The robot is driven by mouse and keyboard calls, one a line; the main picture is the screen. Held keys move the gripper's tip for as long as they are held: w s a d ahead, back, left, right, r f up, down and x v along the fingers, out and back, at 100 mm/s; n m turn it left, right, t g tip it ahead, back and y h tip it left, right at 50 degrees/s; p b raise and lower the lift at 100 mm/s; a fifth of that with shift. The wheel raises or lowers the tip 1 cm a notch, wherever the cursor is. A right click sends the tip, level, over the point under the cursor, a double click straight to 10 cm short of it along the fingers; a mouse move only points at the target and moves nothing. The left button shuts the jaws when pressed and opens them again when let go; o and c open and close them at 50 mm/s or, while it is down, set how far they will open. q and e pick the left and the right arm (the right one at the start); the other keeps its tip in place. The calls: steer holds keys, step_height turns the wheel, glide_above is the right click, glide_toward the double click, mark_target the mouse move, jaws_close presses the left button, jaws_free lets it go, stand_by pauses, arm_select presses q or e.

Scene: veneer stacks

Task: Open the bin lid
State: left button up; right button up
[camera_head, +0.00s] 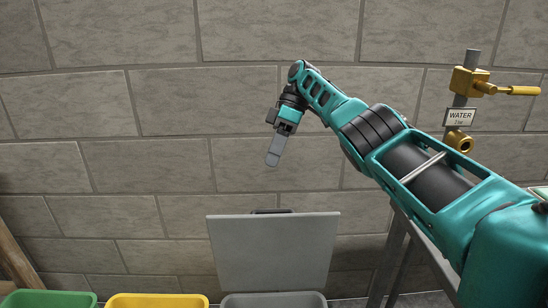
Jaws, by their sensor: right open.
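The grey bin lid (273,252) stands upright at the back of the grey bin (274,300), near the wall. A dark handle (271,211) shows at the lid's upper edge. The lid is open, and only the top of the bin is in view at the bottom edge. My right gripper (273,158) points down above the lid, apart from it, with nothing seen in it. It is open, though its fingers overlap from this side. My left gripper is not in view.
A yellow bin (157,300) and a green bin (48,299) stand left of the grey bin. A brass water valve (470,82) with a WATER sign (460,117) is on a pipe at the right. A block wall (150,160) closes off the back.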

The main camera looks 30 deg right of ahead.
arm_select(q)
steer(key=p, duration=0.1)
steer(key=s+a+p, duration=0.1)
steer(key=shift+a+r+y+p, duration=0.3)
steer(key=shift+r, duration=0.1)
arm_select(e)
step_height(320, 180, up, 4)
steer(key=shift+r, duration=0.25)
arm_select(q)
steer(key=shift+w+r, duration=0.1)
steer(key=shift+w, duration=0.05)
